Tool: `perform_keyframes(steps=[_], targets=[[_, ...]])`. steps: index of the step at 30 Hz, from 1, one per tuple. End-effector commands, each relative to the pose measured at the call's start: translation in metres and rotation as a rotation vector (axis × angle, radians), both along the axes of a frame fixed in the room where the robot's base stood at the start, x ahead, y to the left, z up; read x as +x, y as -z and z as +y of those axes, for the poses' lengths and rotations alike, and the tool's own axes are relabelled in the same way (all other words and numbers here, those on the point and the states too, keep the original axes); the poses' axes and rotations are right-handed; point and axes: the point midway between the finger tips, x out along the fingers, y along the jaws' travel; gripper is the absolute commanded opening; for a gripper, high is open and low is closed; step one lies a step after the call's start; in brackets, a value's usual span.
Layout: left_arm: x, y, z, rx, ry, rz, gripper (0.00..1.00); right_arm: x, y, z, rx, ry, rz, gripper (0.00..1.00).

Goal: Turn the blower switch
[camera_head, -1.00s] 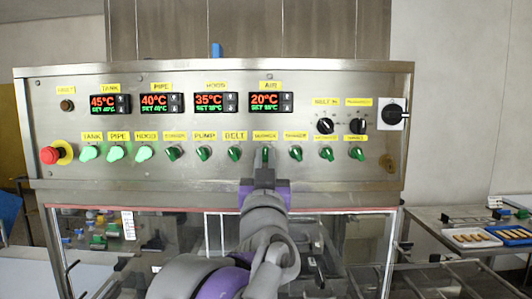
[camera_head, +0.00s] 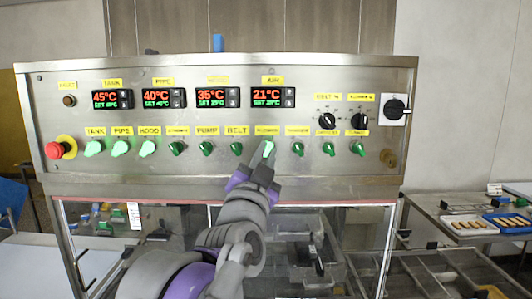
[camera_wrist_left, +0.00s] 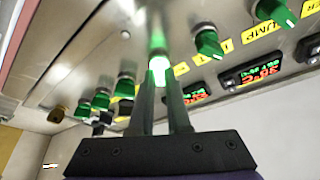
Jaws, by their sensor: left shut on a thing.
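The blower switch (camera_head: 268,149) is a green knob under a yellow label in the lower row of the steel control panel (camera_head: 300,180). It glows bright light green and its handle is tilted. My left gripper (camera_head: 264,164) reaches up from below, twisted over, and is shut on this knob. In the left wrist view, the lit knob (camera_wrist_left: 158,62) sits between the two dark fingertips (camera_wrist_left: 158,82). The fingers hide part of it. My right gripper is not in view.
The tank, pipe and hood knobs (camera_head: 147,149) on the left also glow. The pump (camera_head: 206,149) and belt (camera_head: 236,148) knobs beside the blower are dark green. A red emergency button (camera_head: 55,151) sits at the far left. The air display (camera_head: 273,97) reads 21°C.

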Motion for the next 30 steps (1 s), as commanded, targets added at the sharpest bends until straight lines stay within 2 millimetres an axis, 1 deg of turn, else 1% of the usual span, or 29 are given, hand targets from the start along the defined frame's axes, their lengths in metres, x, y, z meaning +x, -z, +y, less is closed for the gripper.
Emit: perform_keyframes(steps=[9,10,14,15,24,26,30], targets=[[0.000,0.000,0.000,0.004,-0.001,0.000,0.00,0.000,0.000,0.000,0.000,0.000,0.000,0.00],[0.000,0.000,0.000,0.004,-0.001,0.000,0.18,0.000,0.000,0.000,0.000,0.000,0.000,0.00],[0.000,0.000,0.000,0.003,-0.001,-0.001,0.42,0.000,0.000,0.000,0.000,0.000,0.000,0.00],[0.000,0.000,0.000,0.003,-0.001,-0.001,0.45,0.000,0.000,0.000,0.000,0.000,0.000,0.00],[-0.002,0.001,0.000,0.001,0.000,0.000,0.45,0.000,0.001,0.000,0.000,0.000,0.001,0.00],[-0.006,0.003,0.001,0.001,0.000,0.000,0.45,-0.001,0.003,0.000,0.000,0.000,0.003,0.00],[-0.026,0.012,0.006,0.000,0.000,0.001,0.45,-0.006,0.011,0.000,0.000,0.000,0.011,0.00]])
